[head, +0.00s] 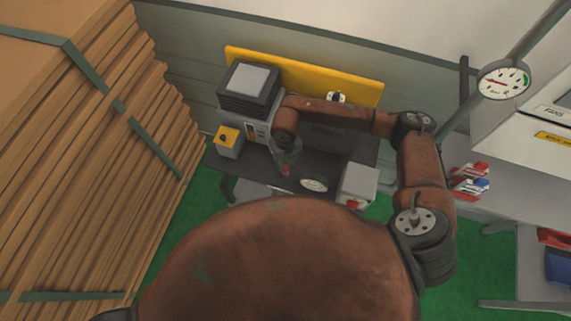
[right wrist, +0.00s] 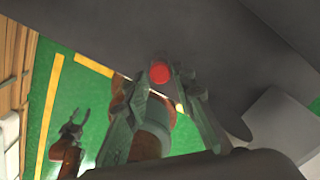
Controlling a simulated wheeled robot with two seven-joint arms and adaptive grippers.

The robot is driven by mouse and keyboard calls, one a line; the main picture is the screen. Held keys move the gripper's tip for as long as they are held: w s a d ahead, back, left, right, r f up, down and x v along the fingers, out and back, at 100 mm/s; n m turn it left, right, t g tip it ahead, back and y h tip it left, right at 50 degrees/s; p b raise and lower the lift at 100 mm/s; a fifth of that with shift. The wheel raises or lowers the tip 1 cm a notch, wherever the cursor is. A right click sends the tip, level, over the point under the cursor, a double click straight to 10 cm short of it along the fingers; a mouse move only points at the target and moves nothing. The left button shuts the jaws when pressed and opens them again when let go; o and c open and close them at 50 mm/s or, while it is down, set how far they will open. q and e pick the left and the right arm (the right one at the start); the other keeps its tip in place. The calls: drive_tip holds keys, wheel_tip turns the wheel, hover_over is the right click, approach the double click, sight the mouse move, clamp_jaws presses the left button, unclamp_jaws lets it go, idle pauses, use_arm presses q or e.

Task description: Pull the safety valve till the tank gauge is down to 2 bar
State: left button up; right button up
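The dark tank (head: 325,168) of a machine sits below centre in the head view, partly hidden by my arm and body. A white round gauge (head: 314,184) lies on it; its reading is too small to tell. My right gripper (head: 286,165) points down over the tank, beside the gauge. In the right wrist view a red round valve knob (right wrist: 159,72) shows between the tips of my right gripper (right wrist: 160,80). The fingers stand apart, with a gap visible beside the knob. My left gripper (right wrist: 73,122) hangs low over the green floor, fingers apart and empty.
Stacked boards (head: 110,150) stand on the left. A larger gauge (head: 503,80) with a red needle is on a pipe at upper right. A grey box (head: 357,185) with a red part sits right of the tank gauge. A yellow panel (head: 365,90) stands behind.

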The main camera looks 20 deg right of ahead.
sight(285, 168)
drive_tip(key=shift+o, duration=1.4)
wheel_tip(285, 168, up, 12)
